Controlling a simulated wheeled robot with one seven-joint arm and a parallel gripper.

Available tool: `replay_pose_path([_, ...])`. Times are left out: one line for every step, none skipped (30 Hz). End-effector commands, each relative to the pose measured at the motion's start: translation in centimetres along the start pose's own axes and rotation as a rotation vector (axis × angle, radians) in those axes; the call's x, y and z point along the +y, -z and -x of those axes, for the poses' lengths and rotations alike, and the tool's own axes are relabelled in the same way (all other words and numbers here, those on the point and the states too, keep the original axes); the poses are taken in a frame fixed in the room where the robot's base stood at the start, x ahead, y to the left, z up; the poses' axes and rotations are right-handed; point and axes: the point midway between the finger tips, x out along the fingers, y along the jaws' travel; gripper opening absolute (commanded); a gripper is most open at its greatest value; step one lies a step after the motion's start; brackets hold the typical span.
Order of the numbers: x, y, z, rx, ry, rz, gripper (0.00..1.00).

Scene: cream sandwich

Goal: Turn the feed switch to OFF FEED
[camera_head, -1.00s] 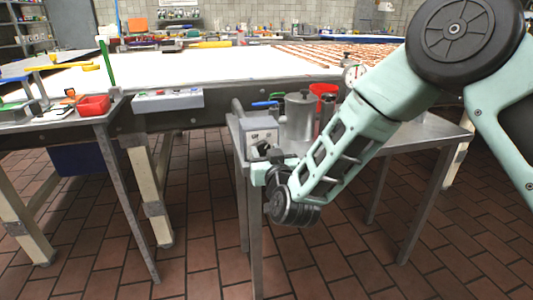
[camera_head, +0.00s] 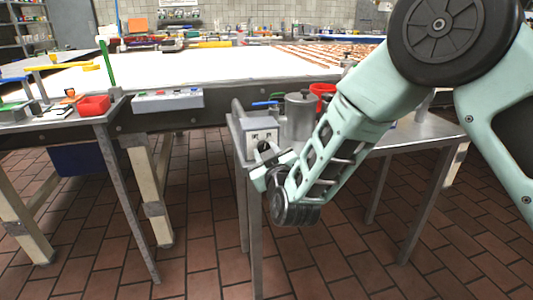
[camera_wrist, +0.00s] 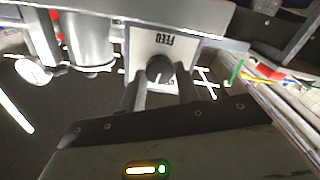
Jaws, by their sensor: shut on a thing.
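The feed switch box (camera_head: 257,124) is a grey box with a pale front plate at the left front corner of the small metal table. In the wrist view its label plate (camera_wrist: 178,40) appears upside down and reads "FEED"; the rest of the lettering is hidden or unreadable. The dark round switch knob (camera_wrist: 159,67) sits on this plate between the fingers of my gripper (camera_wrist: 160,84). My gripper, which also shows in the head view (camera_head: 266,150), is shut on the knob and looks tilted. The knob's exact setting cannot be read.
The metal side table (camera_head: 425,137) also holds a steel pot (camera_head: 299,115) and a red container (camera_head: 323,91) close behind the box. A long white-topped worktable (camera_head: 190,72) runs behind, with a button panel (camera_head: 168,99) on its front. The tiled floor in front is open.

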Motion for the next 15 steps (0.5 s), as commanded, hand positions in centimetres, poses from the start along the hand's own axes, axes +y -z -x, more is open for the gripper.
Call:
replay_pose_path([-0.13,0.05,0.08,0.0,0.002,0.045,0.09])
replay_pose_path([-0.12,0.04,0.07,-0.001,0.002,0.073,0.09])
replay_pose_path([-0.13,0.04,0.08,-0.001,0.003,0.111,0.09])
replay_pose_path([-0.14,0.04,0.08,-0.001,0.003,0.14,0.09])
replay_pose_path([-0.12,0.04,0.08,-0.001,0.003,0.169,0.09])
replay_pose_path([-0.14,0.06,0.08,0.0,0.003,0.207,0.09])
replay_pose_path([-0.14,0.06,0.08,0.0,0.003,0.235,0.09])
replay_pose_path([-0.09,0.05,0.07,0.0,0.003,0.265,0.09])
replay_pose_path([-0.15,0.08,0.09,0.0,0.003,0.302,0.09])
replay_pose_path([-0.1,0.07,0.07,0.0,0.003,0.33,0.09])
replay_pose_path([-0.11,0.08,0.08,0.0,0.003,0.358,0.09])
replay_pose_path([-0.12,0.09,0.08,0.0,0.003,0.395,0.09])
replay_pose_path([-0.09,0.07,0.07,-0.001,0.003,0.422,0.09])
replay_pose_path([-0.1,0.07,0.07,-0.001,0.003,0.448,0.09])
replay_pose_path([-0.1,0.08,0.07,-0.001,0.003,0.483,0.09])
